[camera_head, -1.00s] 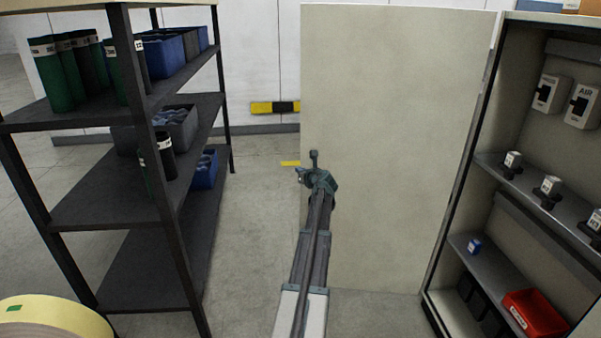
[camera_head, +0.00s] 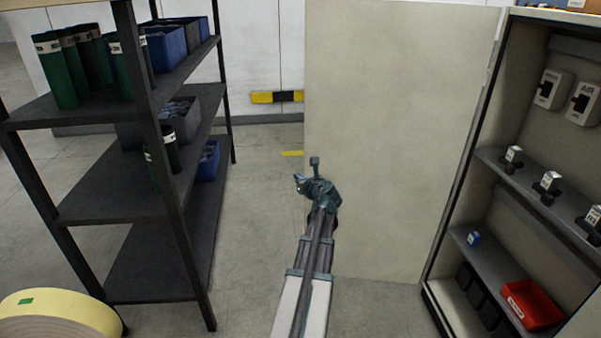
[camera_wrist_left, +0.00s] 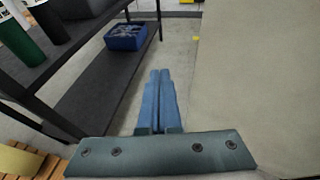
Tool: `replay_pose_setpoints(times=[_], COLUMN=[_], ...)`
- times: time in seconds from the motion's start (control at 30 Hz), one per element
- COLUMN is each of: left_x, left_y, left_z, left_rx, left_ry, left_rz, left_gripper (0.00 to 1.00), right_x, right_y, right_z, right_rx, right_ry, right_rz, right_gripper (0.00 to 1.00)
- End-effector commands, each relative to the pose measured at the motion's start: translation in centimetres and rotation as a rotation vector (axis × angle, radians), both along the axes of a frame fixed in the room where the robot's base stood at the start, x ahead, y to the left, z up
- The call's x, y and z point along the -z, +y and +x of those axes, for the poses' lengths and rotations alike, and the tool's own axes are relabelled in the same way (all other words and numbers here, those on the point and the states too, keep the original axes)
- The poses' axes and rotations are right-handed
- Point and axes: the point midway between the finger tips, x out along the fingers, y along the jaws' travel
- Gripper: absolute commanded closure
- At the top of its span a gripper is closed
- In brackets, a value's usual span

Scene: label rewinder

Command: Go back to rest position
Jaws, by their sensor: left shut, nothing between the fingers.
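My left gripper (camera_head: 299,180) reaches out in the middle of the head view, between the dark shelf rack and the open cabinet door. In the left wrist view its two blue fingers (camera_wrist_left: 159,100) lie together, shut with nothing between them. It is apart from the shelf and holds no object. My left arm (camera_head: 308,285) runs up from the bottom of the head view. My right gripper is not in view.
A dark shelf rack (camera_head: 115,187) with green rolls and bins stands left. A beige cabinet door (camera_head: 400,130) stands close to the arm's right. The cabinet holds a red bin (camera_head: 532,305). A yellowish roll (camera_head: 60,305) is bottom left. Floor (camera_head: 255,200) is clear between rack and door.

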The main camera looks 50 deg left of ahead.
Motion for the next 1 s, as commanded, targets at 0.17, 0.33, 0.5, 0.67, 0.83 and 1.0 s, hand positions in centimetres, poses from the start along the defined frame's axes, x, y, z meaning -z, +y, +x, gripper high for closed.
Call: replay_pose_setpoints(times=[0.17,0.33,0.5,0.67,0.83,1.0], left_x=[0.0,0.1,1.8,5.0,8.4,11.3], left_y=[0.0,-0.4,-6.0,-16.6,-28.4,-40.4], left_z=[0.0,0.2,2.9,6.2,7.5,6.4], left_rx=[0.000,0.000,-0.028,-0.126,-0.289,-0.504], left_ry=[0.000,-0.010,-0.168,-0.415,-0.606,-0.711], left_rz=[0.000,-0.008,-0.139,-0.402,-0.682,-0.922], left_gripper=[1.00,1.00,1.00,1.00,1.00,1.00], right_x=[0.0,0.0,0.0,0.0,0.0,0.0], right_y=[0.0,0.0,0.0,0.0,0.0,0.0], right_z=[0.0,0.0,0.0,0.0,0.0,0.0], right_rx=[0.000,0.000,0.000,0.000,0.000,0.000], right_ry=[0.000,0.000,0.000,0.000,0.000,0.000], right_rz=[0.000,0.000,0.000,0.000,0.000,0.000], right_gripper=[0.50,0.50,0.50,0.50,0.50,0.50])
